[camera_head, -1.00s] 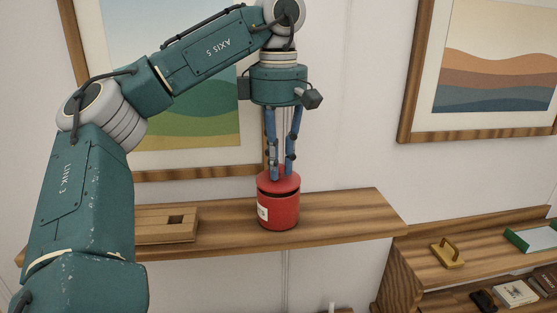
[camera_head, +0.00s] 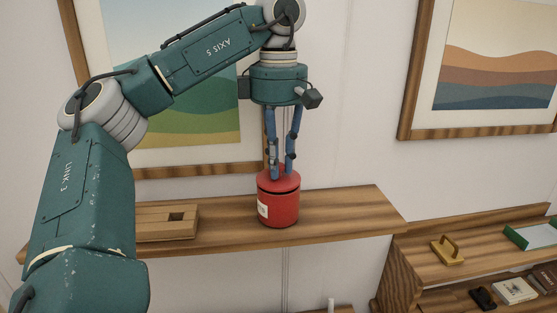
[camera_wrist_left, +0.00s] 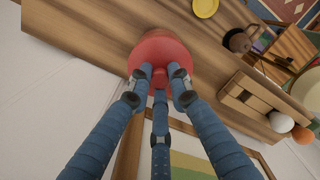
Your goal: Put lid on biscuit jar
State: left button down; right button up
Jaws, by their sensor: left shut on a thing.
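The red biscuit jar (camera_head: 278,209) stands upright on the wooden wall shelf and has a pale label on its front left. The red lid (camera_head: 278,182) sits over the jar's mouth, with a thin dark line between the two. My left gripper (camera_head: 281,174) points straight down, its blue fingers shut on the middle of the lid. In the left wrist view the fingers (camera_wrist_left: 161,78) close around the top of the lid (camera_wrist_left: 158,50), which hides most of the jar. My right gripper is in neither view.
The wooden shelf (camera_head: 345,212) has free room right of the jar. A wooden box with a square hole (camera_head: 160,225) lies left of it. A lower shelf unit at the right holds a brass-coloured handled object (camera_head: 447,250) and a green-edged tray (camera_head: 530,236). Framed pictures hang behind.

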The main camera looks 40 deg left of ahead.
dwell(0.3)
pick_arm(q)
jog(key=c, duration=1)
grip_release()
jog(key=shift+c, duration=0.2)
jog(key=shift+r, duration=3.55)
jog(key=shift+c, duration=0.3)
grip_shut()
jog(key=shift+f, duration=0.15)
